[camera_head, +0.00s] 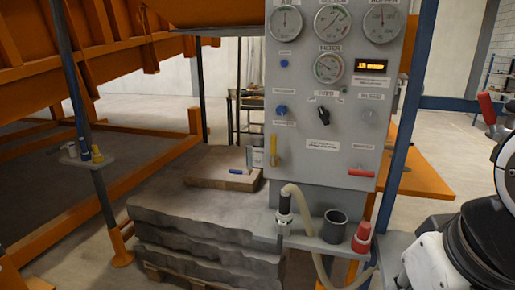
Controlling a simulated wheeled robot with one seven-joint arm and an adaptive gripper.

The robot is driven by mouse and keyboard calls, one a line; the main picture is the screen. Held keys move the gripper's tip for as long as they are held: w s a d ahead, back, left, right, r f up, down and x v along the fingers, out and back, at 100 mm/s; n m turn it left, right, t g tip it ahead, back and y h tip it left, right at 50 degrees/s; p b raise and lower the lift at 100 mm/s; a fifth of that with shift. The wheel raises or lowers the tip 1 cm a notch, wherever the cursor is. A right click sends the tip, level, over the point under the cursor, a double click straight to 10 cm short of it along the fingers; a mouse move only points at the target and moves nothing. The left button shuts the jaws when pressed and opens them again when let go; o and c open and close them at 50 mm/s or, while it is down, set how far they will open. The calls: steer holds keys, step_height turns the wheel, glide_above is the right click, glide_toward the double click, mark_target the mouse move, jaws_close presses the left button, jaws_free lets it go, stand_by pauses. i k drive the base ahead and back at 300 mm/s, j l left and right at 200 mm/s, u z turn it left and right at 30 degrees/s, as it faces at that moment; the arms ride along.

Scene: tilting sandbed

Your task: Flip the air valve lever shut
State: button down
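A grey control panel (302,175) stands upright in the middle of the head view. A yellow lever (274,150) hangs vertically at its lower left. A red lever (361,173) lies horizontally at its lower right. A black knob (323,115) sits between them, turned at a slant. The small labels are too blurred to tell which lever is the air valve's. My arm shows at the lower right edge, apart from the panel. My gripper is not in view.
A blue post (408,100) rises right of the panel.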

mark_target(274, 137)
steer(key=i+j, duration=0.1)
steer(key=j, duration=0.15)
steer(key=i+j, duration=0.1)
steer(key=j, duration=0.2)
steer(key=i+j, duration=0.1)
steer(key=i, duration=0.25)
steer(key=i+j, duration=0.1)
steer(key=i, duration=0.25)
